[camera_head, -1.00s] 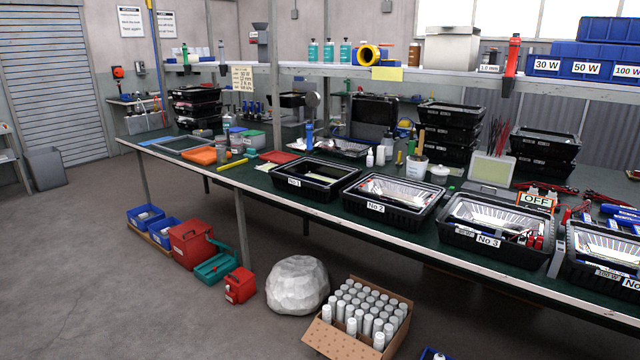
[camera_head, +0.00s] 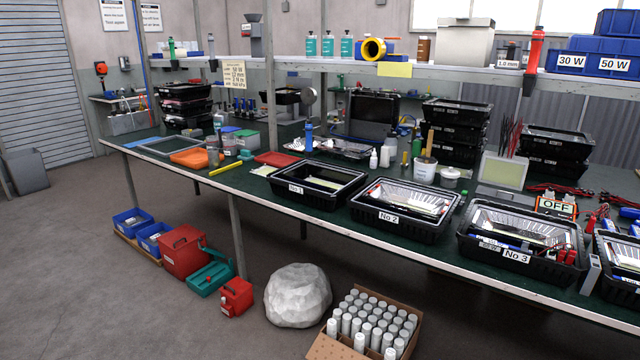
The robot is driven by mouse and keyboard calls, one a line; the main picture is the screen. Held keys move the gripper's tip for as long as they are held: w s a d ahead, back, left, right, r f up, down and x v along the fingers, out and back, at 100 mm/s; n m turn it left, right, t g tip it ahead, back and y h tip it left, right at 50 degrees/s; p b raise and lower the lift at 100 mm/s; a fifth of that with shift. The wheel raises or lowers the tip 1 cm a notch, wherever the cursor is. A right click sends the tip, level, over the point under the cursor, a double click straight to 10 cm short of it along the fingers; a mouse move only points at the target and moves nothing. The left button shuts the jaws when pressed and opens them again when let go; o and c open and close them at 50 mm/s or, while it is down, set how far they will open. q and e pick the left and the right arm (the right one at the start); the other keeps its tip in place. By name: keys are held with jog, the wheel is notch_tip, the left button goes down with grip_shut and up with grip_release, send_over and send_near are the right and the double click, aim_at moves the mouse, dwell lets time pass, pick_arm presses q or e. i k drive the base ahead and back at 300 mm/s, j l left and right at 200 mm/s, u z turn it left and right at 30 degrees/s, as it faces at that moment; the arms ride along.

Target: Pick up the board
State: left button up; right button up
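Neither of my grippers is in view. Black trays stand in a row along the front of the green-topped bench. Tray No 1 (camera_head: 290,188) looks mostly empty, with a pale flat piece (camera_head: 325,182) inside. Tray No 2 (camera_head: 385,216) holds a shiny reflector housing (camera_head: 408,195) with thin parts in it. Tray No 3 (camera_head: 490,249) holds another reflector housing (camera_head: 515,221) with blue and red items. A further tray is cut off at the right edge. I cannot tell which piece is the board.
Stacked black trays (camera_head: 455,125) and a pale panel (camera_head: 503,171) stand behind the row. An orange box marked OFF (camera_head: 556,206) is at the right. Below are red toolboxes (camera_head: 182,250), a pale boulder (camera_head: 297,294) and a carton (camera_head: 330,347) of white cans.

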aim_at(314, 180)
jog(key=i+j, duration=0.6)
jog(key=i, duration=0.2)
jog(key=i+j+z, duration=0.15)
jog(key=i+j, duration=0.45)
jog(key=i, duration=0.15)
